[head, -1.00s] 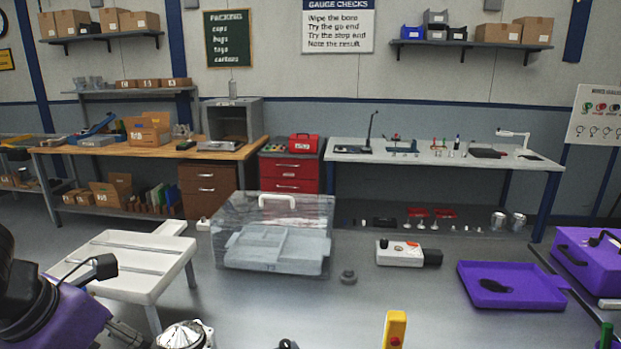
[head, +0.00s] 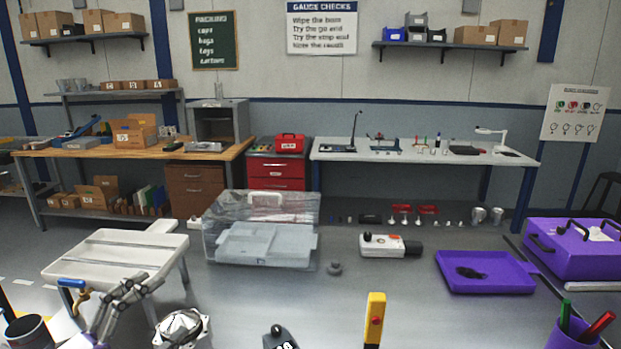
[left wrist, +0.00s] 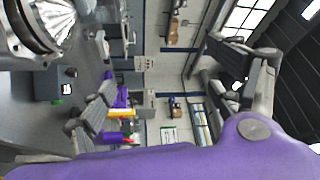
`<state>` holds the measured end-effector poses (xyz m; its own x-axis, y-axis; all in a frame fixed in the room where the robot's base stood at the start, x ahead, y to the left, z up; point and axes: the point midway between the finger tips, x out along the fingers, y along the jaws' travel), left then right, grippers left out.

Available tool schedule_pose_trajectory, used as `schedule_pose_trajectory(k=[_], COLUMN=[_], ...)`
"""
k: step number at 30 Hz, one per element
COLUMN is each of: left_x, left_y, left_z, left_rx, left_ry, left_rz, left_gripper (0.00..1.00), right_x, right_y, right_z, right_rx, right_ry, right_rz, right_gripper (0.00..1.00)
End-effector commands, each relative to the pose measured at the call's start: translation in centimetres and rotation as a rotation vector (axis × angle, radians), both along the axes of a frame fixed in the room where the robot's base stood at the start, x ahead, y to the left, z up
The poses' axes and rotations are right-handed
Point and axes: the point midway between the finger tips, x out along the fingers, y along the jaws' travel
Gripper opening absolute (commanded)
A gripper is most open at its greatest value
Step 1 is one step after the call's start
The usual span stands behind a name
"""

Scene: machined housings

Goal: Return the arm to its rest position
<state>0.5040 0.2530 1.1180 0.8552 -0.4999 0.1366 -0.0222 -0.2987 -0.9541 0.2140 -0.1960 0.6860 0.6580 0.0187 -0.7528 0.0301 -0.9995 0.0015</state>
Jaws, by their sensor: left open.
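My left gripper (head: 135,288) is at the lower left of the head view, in front of the white stand. Its grey fingers are spread and hold nothing. In the left wrist view, the two fingers of the left gripper (left wrist: 170,95) stand wide apart with only the room between them. The purple body of my arm fills the bottom of that view. A silver machined housing (head: 182,332) stands just right of the gripper at the bottom of the head view, apart from it; it also shows at the upper left of the wrist view (left wrist: 45,22). My right gripper is not seen.
The white stand (head: 90,272) is behind my left gripper. A clear case (head: 215,235), a grey and white device (head: 382,245), a purple tray (head: 510,280) and a yellow block (head: 375,318) occupy the bench. Pens stand in a purple cup (head: 565,335). Bare bench lies around the middle.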

Motion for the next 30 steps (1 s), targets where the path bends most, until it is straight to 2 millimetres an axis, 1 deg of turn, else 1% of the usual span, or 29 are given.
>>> schedule_pose_trajectory(k=[1,2,3,5,6,7,8,9,11,12,14,15,17,18,21,22,24,25,27,30], left_x=[-0.1,-0.3,-0.7,-1.9,-2.9,-3.8,-4.8,-6.3,-8.7,-10.5,-13.4,-15.4,-18.2,-19.9,-23.5,-24.4,-26.0,-26.6,-27.5,-27.9], left_y=[1.9,2.9,4.0,5.3,5.8,6.0,6.2,6.1,5.7,5.1,3.8,2.7,1.0,-0.4,-3.5,-4.2,-5.4,-5.7,-5.9,-5.7], left_z=[-3.3,-5.4,-8.2,-12.5,-15.3,-17.5,-19.6,-22.3,-26.1,-28.6,-31.9,-33.9,-36.4,-37.7,-39.8,-40.2,-40.7,-40.8,-41.0,-41.2], left_rx=[-0.101,-0.151,-0.216,-0.303,-0.357,-0.395,-0.433,-0.483,-0.554,-0.602,-0.676,-0.724,-0.796,-0.844,-0.945,-0.967,-1.004,-1.016,-1.027,-1.021], left_ry=[0.090,0.143,0.213,0.322,0.391,0.445,0.498,0.566,0.670,0.739,0.837,0.900,0.985,1.031,1.112,1.127,1.150,1.158,1.166,1.171], left_rz=[0.096,0.151,0.216,0.310,0.365,0.405,0.443,0.490,0.556,0.595,0.649,0.680,0.723,0.743,0.784,0.794,0.816,0.826,0.842,0.847], left_gripper=[0.84,0.84,0.84,0.84,0.84,0.84,0.84,0.84,0.84,0.84,0.84,0.84,0.84,0.84,0.84,0.84,0.84,0.84,0.84,0.84], right_x=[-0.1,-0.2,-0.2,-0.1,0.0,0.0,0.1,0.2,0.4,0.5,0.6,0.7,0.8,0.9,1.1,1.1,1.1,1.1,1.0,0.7], right_y=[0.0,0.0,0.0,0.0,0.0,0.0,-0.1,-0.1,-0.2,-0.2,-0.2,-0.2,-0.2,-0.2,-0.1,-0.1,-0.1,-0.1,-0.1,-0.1], right_z=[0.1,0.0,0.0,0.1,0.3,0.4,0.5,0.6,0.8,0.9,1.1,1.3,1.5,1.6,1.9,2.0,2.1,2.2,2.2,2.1], right_rx=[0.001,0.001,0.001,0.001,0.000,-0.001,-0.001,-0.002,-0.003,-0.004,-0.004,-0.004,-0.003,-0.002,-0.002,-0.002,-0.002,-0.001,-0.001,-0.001], right_ry=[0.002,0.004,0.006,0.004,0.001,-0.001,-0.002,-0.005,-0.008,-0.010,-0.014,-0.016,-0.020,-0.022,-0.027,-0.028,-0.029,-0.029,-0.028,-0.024], right_rz=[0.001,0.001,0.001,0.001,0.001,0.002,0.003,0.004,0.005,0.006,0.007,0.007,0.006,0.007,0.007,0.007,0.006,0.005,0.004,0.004], right_gripper=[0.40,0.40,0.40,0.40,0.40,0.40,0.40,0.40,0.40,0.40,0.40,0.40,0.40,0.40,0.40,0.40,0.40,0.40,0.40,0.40])
